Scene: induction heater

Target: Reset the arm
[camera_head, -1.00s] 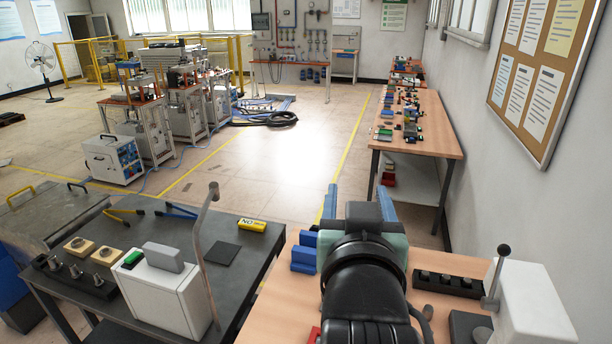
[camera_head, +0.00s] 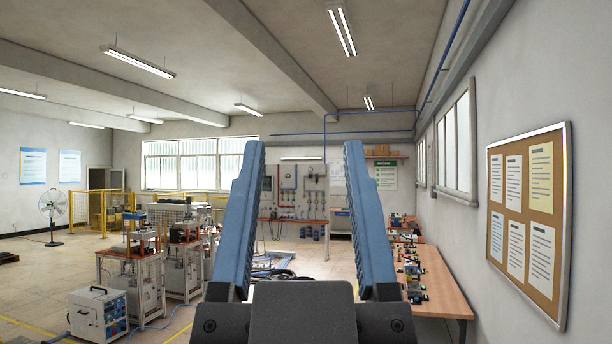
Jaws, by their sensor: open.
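My gripper (camera_head: 305,160) fills the lower middle of the head view, close to the camera. Its two blue fingers point upward and stand wide apart, with nothing between them. Its dark grey body (camera_head: 303,312) is at the bottom edge, and the rest of the arm is out of view or hidden below it.
A wooden workbench (camera_head: 452,298) with several small parts runs along the right wall, under a cork notice board (camera_head: 495,240). White-and-orange machine stands and a white control box (camera_head: 98,314) are at the left. A fan (camera_head: 53,208) and yellow railing (camera_head: 98,212) stand farther back.

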